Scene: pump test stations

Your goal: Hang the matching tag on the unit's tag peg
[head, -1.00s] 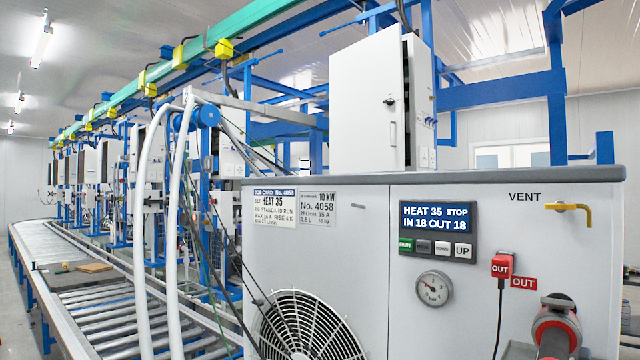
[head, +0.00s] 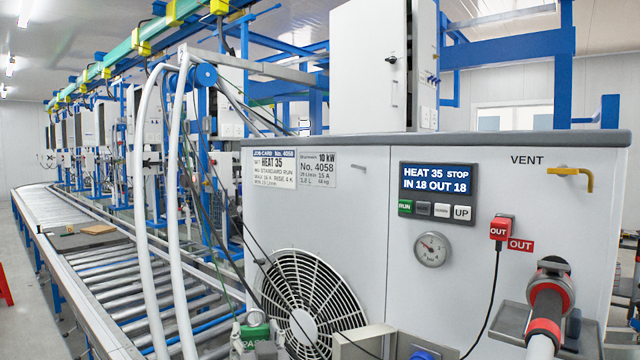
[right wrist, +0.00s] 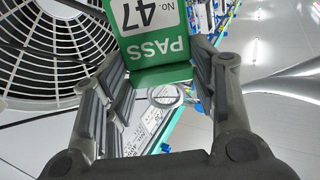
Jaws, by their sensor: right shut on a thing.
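The pump unit (head: 420,275) is a light grey cabinet marked No. 4058. A short grey peg (head: 357,167) sticks out of its front, right of the labels. My right gripper (head: 256,322) is low in front of the fan grille, shut on a green and white tag (head: 252,335). In the right wrist view the tag (right wrist: 152,35) reads PASS, No. 47, upside down, between the fingers (right wrist: 150,75). The tag is apart from the peg, below and left of it. My left gripper is out of view.
The display (head: 437,179) reads HEAT 35 STOP, IN 18 OUT 18. A yellow vent handle (head: 572,177), a red OUT plug (head: 500,229) and a hose coupling (head: 549,295) stick out at right. Two white hoses (head: 165,220) hang at left before the roller conveyor (head: 110,275).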

